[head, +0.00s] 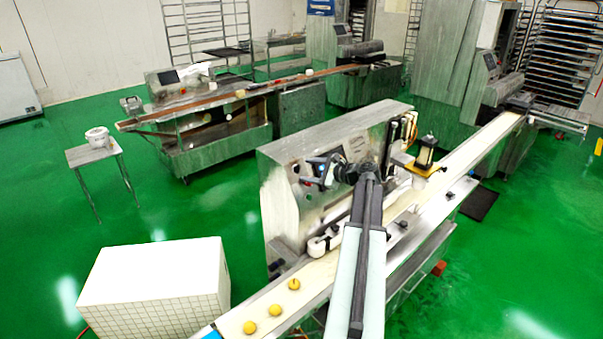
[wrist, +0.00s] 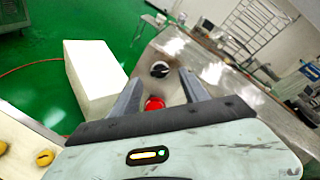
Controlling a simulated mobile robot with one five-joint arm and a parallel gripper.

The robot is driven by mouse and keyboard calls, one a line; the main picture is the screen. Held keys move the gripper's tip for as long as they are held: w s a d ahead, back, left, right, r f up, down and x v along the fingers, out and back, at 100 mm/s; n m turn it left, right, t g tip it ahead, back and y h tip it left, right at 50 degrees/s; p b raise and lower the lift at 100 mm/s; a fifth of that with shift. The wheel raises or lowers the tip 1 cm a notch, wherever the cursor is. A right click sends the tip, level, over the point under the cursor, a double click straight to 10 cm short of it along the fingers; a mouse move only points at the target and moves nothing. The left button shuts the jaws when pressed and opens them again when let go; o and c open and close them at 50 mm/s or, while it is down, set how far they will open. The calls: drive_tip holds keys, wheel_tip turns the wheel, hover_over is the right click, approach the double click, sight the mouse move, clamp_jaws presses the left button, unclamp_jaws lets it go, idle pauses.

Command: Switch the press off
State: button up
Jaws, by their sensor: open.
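The press is the steel machine (head: 286,208) with an upright panel beside the conveyor. Its panel shows in the wrist view (wrist: 190,48), with a round black knob (wrist: 160,69) with a pale mark and a red button (wrist: 154,103) below it. My gripper (head: 316,171) is in front of the panel in the head view and hides part of it. In the wrist view my gripper (wrist: 163,79) is open and empty. The knob shows between and just beyond the fingertips, and the red button between the fingers. I cannot tell whether a finger touches the panel.
A pale conveyor belt (head: 447,172) runs along the press, with several yellow dough balls (head: 275,310) at its near end. A large white block (head: 155,275) stands at the left. Another machine line (head: 210,140) stands behind. Green floor (head: 195,215) is open between them.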

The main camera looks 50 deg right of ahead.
sight(298, 169)
drive_tip(key=x, duration=0.3)
drive_tip(key=shift+w, duration=0.1)
